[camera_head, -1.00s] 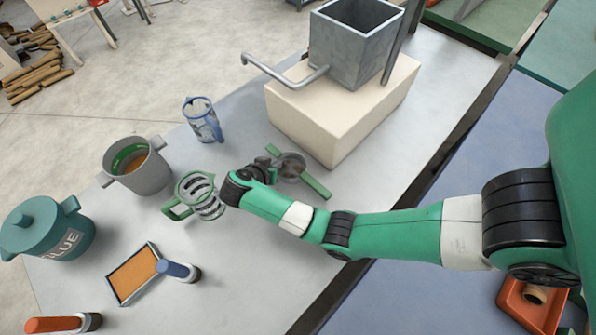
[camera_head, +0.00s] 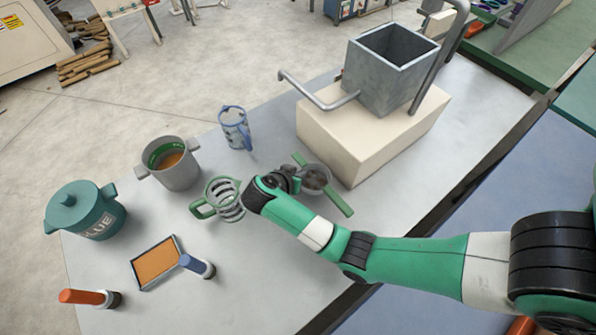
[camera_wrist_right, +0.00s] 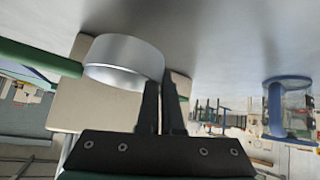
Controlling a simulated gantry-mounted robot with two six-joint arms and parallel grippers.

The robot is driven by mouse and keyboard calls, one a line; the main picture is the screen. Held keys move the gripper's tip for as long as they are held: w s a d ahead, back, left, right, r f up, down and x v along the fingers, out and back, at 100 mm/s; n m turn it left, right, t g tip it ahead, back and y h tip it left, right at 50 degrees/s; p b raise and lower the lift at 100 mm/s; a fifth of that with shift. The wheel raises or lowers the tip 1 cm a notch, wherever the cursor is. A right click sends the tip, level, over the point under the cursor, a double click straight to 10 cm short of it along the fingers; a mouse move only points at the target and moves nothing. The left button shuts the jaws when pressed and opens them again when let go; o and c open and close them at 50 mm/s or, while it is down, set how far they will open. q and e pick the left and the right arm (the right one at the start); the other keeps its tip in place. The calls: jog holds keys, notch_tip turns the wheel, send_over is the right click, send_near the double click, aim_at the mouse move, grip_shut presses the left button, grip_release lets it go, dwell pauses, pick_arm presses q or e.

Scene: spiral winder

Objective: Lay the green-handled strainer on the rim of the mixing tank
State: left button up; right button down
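The green-handled strainer (camera_head: 317,178) lies on the table in the head view, its metal bowl between two green bar handles. It also shows in the right wrist view as a silver ring (camera_wrist_right: 122,62) at upper left. My right gripper (camera_head: 291,181) is at the strainer's left side. Its two dark fingers (camera_wrist_right: 163,97) are close together and overlap the bowl's right edge; whether they grip it is not clear. A square grey metal tank (camera_head: 385,82) sits on a cream block. A round grey pot (camera_head: 172,171) holds brown liquid. My left gripper is out of view.
The cream block (camera_head: 352,140) is close behind the strainer.

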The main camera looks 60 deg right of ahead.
jog(key=s+a+r+p, duration=0.1)
jog(key=r, duration=0.1)
jog(key=s+a+r+p, duration=0.1)
jog(key=r, duration=0.1)
jog(key=s+a+r+p, duration=0.1)
jog(key=s+r+p, duration=0.1)
jog(key=shift+a+r, duration=0.1)
jog(key=shift+a, duration=0.05)
pick_arm(q)
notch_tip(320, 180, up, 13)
jog(key=p, duration=0.7)
jog(key=shift+p, duration=0.3)
pick_arm(e)
jog(key=s+a+r, duration=0.2)
jog(key=s+a, duration=0.2)
jog(key=s, duration=0.1)
jog(key=shift+s+a, duration=0.35)
jog(key=shift+s, duration=0.05)
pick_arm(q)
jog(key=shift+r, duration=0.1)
